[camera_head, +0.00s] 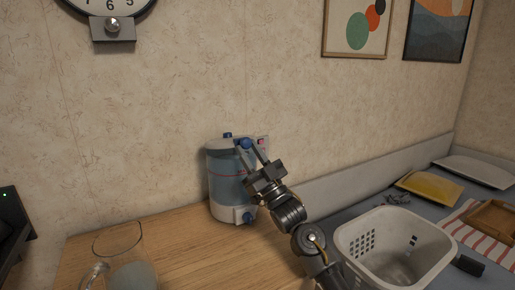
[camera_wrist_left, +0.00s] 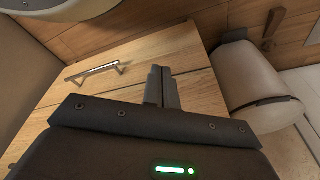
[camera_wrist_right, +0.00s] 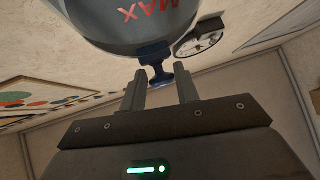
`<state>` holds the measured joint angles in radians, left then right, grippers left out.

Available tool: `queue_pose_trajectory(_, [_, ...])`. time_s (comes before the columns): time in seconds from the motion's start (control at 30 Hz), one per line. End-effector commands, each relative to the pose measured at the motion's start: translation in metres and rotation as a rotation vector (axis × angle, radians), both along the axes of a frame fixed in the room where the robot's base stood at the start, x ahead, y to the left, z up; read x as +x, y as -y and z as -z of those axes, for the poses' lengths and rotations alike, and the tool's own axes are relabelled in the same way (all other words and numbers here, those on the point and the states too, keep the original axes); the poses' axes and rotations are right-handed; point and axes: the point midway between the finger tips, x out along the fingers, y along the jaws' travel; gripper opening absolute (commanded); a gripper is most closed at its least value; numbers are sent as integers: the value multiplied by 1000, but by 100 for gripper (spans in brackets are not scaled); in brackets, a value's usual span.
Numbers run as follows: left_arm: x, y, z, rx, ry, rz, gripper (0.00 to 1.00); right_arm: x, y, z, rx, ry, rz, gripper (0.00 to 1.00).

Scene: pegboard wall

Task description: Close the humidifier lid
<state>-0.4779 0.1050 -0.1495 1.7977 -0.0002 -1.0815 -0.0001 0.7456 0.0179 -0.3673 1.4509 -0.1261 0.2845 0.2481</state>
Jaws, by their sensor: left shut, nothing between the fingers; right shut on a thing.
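The humidifier (camera_head: 222,178) stands on the wooden table against the wall, with a bluish see-through tank and a white base. A blue knob (camera_head: 246,143) shows near its top. My right gripper (camera_head: 250,147) reaches it from the lower right, a finger on either side. I cannot tell clearly how the lid sits, as my gripper covers part of the top. My left gripper (camera_wrist_left: 160,72) is shut and empty, away from the humidifier.
A glass pitcher (camera_head: 128,262) stands at the table's front left. A white basket (camera_head: 375,243) is right of my right arm. The table between pitcher and humidifier is clear. The left wrist view shows a drawer handle (camera_wrist_left: 92,73).

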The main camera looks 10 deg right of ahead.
Motion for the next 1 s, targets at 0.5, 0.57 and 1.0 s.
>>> queue_pose_trajectory(0.5, [4, 0, -11, -1, 7, -1, 0, 2, -12, 20, -10, -19, -17, 0])
queue_pose_trajectory(0.57, [4, 0, -11, -1, 7, -1, 0, 2, -12, 20, -10, -18, -17, 0])
queue_pose_trajectory(1.0, [-36, -63, 20, 110, -103, 87, 0, 2, -12, 19, -9, -18, -16, 0])
